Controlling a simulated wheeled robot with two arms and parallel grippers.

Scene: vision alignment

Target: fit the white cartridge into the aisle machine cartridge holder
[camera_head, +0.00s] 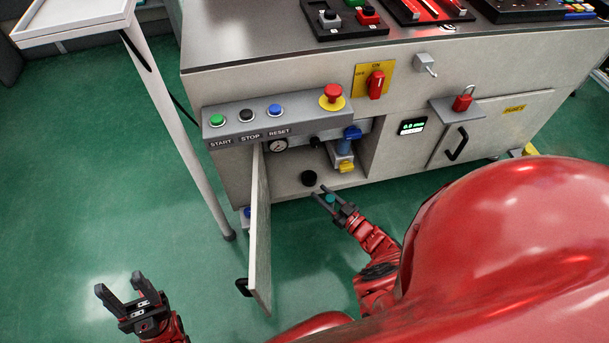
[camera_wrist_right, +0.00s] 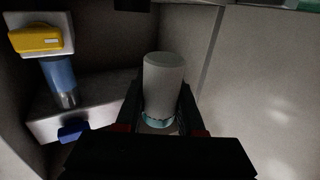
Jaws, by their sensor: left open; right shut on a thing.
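In the right wrist view, the white cartridge (camera_wrist_right: 163,78) is a pale cylinder with a teal band at its near end. My right gripper (camera_wrist_right: 160,118) is shut around that banded end. In the head view, my right gripper (camera_head: 327,196) is at the front of the open machine compartment, with teal showing between its fingers; the white body is not clear there. A grey fixture with a blue knob, blue tube and yellow part (camera_head: 344,150) is inside the compartment and shows in the wrist view (camera_wrist_right: 62,80). I cannot tell which part is the holder. My left gripper (camera_head: 128,297) is open and empty over the floor.
The open compartment door (camera_head: 260,230) stands left of my right gripper. A black round piece (camera_head: 309,178) and a gauge (camera_head: 278,146) are at the compartment. The button panel (camera_head: 275,116) overhangs it.

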